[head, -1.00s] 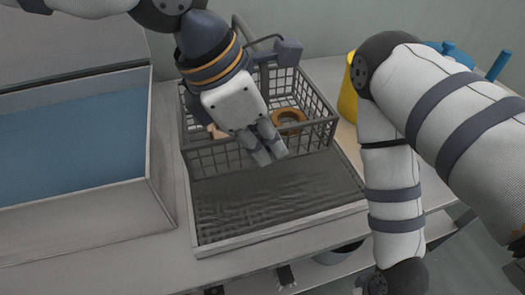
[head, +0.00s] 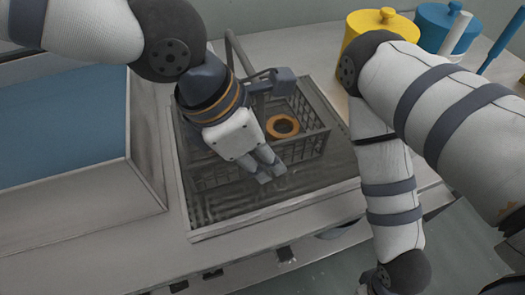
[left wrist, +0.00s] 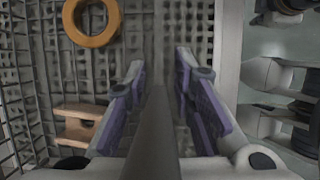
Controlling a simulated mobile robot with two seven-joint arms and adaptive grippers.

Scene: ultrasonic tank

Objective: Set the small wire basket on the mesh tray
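The small wire basket (head: 308,143) is dark grey and upright. It sits within the frame of the mesh tray (head: 270,213) and looks to rest on it. An orange ring (head: 282,126) lies in the basket; the ring (left wrist: 91,22) and a brown notched piece (left wrist: 80,124) show in the left wrist view. My left gripper (head: 267,172) reaches down at the basket's near side. In the left wrist view its fingers (left wrist: 161,90) stand apart, with a grey bar, likely the basket rim, between them and gaps on both sides. My right arm is at the right; its gripper is out of view.
A tank with blue content (head: 60,130) stands left of the tray. A yellow pot (head: 375,30) and a blue pot (head: 450,30) stand at the back right. Bare mesh shows in front of the basket.

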